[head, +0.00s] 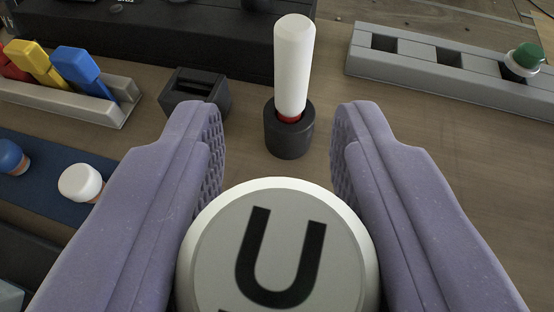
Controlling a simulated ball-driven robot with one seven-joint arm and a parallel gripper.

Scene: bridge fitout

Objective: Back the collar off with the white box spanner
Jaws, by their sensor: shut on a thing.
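My gripper (277,165) has two purple fingers, one on each side of a round white-rimmed piece (335,262). Its grey face bears a dark U and faces the camera. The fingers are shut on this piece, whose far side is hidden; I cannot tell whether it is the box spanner. Beyond the fingertips, a tall white rod (294,65) stands nearly upright in a dark round socket (288,142). A red band (290,118) shows at the rod's base, just above the socket rim. The fingers do not touch the rod.
A dark square block (194,95) stands left of the socket. A pale rack (70,100) holds red, yellow and blue pieces. Blue (12,157) and white (80,182) knobs sit on a blue mat. A grey slotted rail (450,70) carries a green-topped knob (524,60).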

